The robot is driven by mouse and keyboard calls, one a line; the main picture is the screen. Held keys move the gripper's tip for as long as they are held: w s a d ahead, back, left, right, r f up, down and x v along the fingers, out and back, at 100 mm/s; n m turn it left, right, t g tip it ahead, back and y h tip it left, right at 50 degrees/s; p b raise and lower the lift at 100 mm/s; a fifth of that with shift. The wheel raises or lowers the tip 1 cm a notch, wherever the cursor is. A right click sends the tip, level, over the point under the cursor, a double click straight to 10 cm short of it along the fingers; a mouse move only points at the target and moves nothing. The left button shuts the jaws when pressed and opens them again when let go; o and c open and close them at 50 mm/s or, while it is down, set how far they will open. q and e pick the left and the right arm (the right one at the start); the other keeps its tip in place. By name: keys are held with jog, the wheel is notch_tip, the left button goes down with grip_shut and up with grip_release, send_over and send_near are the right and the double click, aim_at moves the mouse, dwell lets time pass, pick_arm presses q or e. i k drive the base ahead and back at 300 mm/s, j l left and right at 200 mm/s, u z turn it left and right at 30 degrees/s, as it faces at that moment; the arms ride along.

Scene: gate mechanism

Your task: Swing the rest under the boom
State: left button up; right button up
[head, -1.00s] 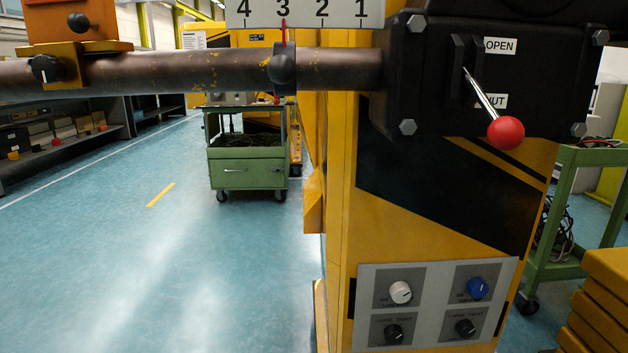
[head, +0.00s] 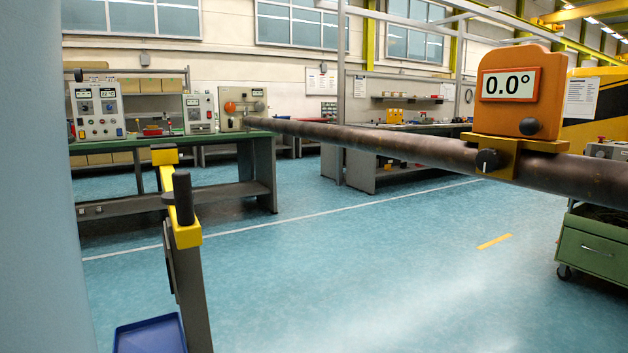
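The boom (head: 400,146) is a long dark brown pipe. It runs level from the right edge toward the far left and ends near the workbench. An orange angle gauge (head: 515,92) reading 0.0° is clamped on it with a yellow bracket (head: 497,154). The rest (head: 186,236) stands at the left: a grey post with a yellow top arm and an upright black handle (head: 184,197). In this view it appears left of and below the boom's far end, apart from it. Neither gripper is in view.
A pale blue surface (head: 32,180) fills the left edge, close by. A blue tray (head: 150,335) sits beside the rest's post. A green-topped workbench (head: 180,141) stands behind. A green cart (head: 597,245) is at the right. The floor between is clear.

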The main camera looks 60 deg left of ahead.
aim_at(179, 195)
jog(key=u, duration=2.65)
jog(key=i+j, duration=0.25)
jog(key=j, duration=0.2)
jog(key=i+j+z, duration=0.15)
jog(key=j, duration=0.35)
jog(key=i+j, duration=0.3)
jog(key=j, duration=0.15)
jog(key=i+j+z, duration=0.1)
jog(key=i+j, duration=0.15)
jog(key=j, duration=0.25)
jog(key=i+j+z, duration=0.1)
jog(key=j, duration=0.4)
jog(key=i+j, duration=0.3)
jog(key=j, duration=0.25)
jog(key=i+j+z, duration=0.15)
jog(key=j, duration=0.35)
jog(key=i+j, duration=0.2)
jog(key=j, duration=0.35)
